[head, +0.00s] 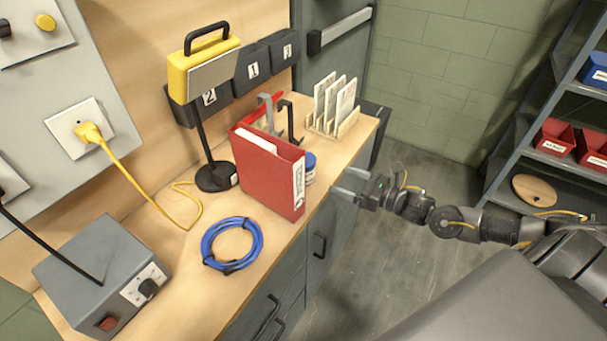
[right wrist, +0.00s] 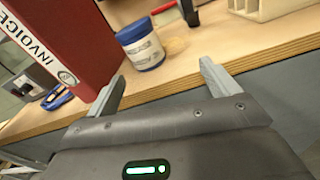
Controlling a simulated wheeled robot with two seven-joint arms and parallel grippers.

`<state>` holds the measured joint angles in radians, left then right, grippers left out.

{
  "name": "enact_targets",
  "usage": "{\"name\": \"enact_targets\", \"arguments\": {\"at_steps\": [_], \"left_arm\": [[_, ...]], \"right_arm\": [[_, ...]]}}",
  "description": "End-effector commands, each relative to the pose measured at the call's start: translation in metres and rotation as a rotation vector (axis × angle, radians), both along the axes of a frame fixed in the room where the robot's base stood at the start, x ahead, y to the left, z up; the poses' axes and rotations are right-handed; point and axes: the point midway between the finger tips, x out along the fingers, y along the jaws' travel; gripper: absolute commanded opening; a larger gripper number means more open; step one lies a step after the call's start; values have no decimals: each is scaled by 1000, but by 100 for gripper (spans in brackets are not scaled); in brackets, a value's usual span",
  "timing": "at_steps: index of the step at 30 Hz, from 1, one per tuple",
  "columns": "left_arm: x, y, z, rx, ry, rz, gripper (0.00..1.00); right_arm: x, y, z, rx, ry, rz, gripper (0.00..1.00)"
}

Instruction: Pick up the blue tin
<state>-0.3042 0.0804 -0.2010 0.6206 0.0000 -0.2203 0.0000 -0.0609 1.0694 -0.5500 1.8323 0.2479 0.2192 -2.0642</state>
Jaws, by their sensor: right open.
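The blue tin (head: 310,166) stands on the wooden bench near its front edge, right behind the red binder (head: 268,170), which hides part of it in the head view. In the right wrist view the tin (right wrist: 140,46) has a blue lid and base with a pale label. My right gripper (head: 352,184) is open and empty off the bench's front edge, apart from the tin. In the right wrist view its two fingers (right wrist: 162,88) point towards the bench, with the tin beyond and between them. My left gripper is not in view.
The red binder stands close to the left of the tin. A wooden rack with cards (head: 330,120) and grey brackets (head: 277,115) are farther back. A blue cable coil (head: 232,243) lies at the front. The floor before the bench is clear.

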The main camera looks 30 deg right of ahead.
Motion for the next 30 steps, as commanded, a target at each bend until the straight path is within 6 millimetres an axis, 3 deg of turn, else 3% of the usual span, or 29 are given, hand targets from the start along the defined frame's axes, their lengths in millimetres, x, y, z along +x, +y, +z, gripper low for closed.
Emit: {"name": "enact_targets", "arguments": {"at_steps": [3,6,11,21,30], "left_arm": [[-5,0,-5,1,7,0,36],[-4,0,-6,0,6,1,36],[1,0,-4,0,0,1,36],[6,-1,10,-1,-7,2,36],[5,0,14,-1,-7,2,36]], "right_arm": [[-8,14,24,-97,-104,74,87],[-12,20,33,-135,-145,99,87],[-10,23,36,-143,-157,104,87],[29,50,37,-140,-156,100,87],[38,56,37,-139,-153,101,87]]}}
